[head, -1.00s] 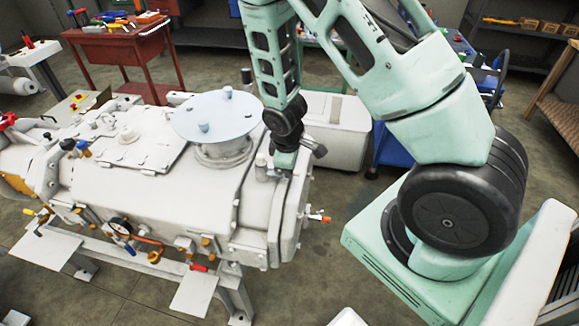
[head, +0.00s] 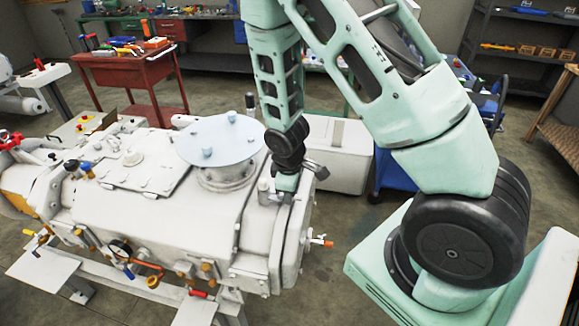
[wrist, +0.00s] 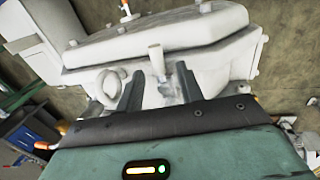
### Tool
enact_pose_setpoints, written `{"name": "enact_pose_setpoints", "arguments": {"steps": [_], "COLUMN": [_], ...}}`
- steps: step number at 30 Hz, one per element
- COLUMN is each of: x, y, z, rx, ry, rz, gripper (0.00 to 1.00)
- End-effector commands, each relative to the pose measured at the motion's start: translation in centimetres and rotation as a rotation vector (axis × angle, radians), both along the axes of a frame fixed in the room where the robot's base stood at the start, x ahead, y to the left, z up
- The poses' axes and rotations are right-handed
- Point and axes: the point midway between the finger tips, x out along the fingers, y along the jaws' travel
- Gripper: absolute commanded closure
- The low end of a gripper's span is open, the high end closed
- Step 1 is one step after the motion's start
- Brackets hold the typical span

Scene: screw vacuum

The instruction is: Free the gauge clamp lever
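My gripper (wrist: 158,82) is open, with its two dark fingers apart. A short pale post (wrist: 156,60) on the white machine shows between and beyond the fingertips; I see no contact with it. In the head view my gripper (head: 287,183) is low over the right end of the vacuum machine (head: 150,205), and its fingers are hard to make out. A dial gauge (head: 120,249) sits on the machine's near side, with a blue handle (head: 128,271) and a red handle (head: 198,293) by it. I cannot tell which part is the gauge clamp lever.
A round plate on a flange (head: 222,140) rises just left of my gripper. An orange-tipped fitting (head: 321,242) sticks out of the machine's right end. A white box (head: 335,155) stands behind. The floor right of the machine is open up to my base.

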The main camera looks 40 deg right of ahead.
Motion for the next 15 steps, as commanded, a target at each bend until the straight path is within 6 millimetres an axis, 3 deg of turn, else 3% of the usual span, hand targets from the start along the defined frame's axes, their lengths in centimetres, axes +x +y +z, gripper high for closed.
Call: {"name": "enact_pose_setpoints", "arguments": {"steps": [15], "x": [-1.0], "y": [1.5], "z": [9.1], "rx": [0.003], "ry": [-0.007], "rz": [0.001], "gripper": [0.63]}}
